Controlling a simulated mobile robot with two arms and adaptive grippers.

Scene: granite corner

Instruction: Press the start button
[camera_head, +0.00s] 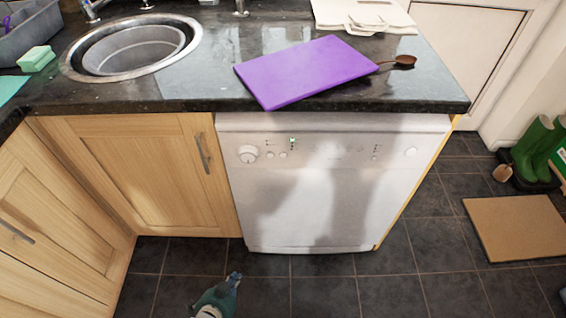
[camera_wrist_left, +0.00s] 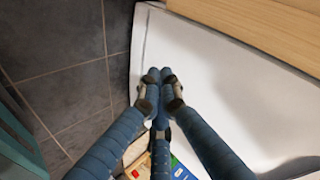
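The white dishwasher (camera_head: 300,205) stands under the worktop with its door closed. Its control strip carries a dial (camera_head: 247,154), two small round buttons (camera_head: 276,155), a small green-marked part (camera_head: 292,142) and a round button (camera_head: 411,152) at the right. The labels are too small to tell which is start. My left gripper (camera_head: 233,277) is low in front of the dishwasher, well below the strip. In the left wrist view its blue fingers (camera_wrist_left: 160,73) are together at the tips with nothing between them, over a white surface. My right gripper is not clearly visible.
A purple board (camera_head: 305,70) and wooden spoon (camera_head: 402,62) lie on the dark worktop (camera_head: 205,80) above the strip. The sink (camera_head: 70,62) is at left. A brown mat (camera_head: 515,228) and green boots (camera_head: 540,145) are at right. The tiled floor in front is clear.

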